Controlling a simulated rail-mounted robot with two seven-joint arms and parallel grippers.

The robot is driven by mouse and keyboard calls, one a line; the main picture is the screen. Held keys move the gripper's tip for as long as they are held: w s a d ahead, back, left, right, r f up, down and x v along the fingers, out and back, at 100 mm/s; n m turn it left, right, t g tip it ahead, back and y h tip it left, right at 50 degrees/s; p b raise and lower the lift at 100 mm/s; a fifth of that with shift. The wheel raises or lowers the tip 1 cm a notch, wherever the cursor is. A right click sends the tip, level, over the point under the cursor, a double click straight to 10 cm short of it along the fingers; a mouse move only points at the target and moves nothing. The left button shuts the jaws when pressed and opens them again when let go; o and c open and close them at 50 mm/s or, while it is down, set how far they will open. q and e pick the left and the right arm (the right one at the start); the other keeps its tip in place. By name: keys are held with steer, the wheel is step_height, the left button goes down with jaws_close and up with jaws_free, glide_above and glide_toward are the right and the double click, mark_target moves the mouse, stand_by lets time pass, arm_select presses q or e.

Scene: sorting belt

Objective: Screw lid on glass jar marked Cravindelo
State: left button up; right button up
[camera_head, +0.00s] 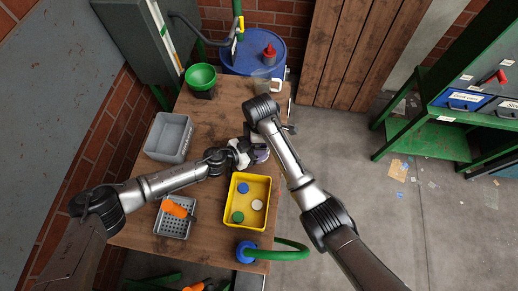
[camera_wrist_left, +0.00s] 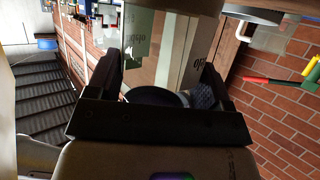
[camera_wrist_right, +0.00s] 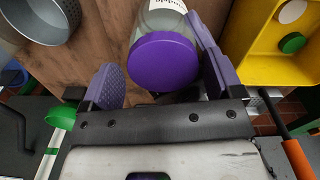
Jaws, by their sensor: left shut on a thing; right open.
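A glass jar with a printed label (camera_wrist_right: 164,22) has a purple lid (camera_wrist_right: 163,62) on its mouth end in the right wrist view; whether it is threaded tight I cannot tell. The full name is not readable. My right gripper (camera_wrist_right: 158,72) is open, with its purple-padded fingers on either side of the lid. Its fingertips are mostly hidden in the head view.
A yellow tray (camera_head: 233,208) holds blue (camera_head: 243,188), green (camera_head: 237,217) and white (camera_head: 257,204) lids. A grey bin (camera_head: 160,137), a perforated basket (camera_head: 163,228) with an orange-handled tool, and a green funnel (camera_head: 201,77) stand on the wooden table. A blue drum (camera_head: 240,62) is behind.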

steer(key=shift+s+r, duration=0.1)
steer(key=shift+r, duration=2.15)
steer(key=shift+o, duration=0.3)
steer(key=r+n, duration=0.1)
steer(key=n, duration=0.2)
steer(key=shift+r, duration=0.35)
steer(key=r+n, duration=0.1)
steer(key=n, duration=0.3)
steer(key=shift+r, duration=0.35)
steer(key=shift+f, duration=0.1)
steer(key=shift+a+f, duration=0.1)
steer(key=shift+f, duration=3.8)
steer(key=shift+c, duration=0.4)
steer(key=c, duration=0.9)
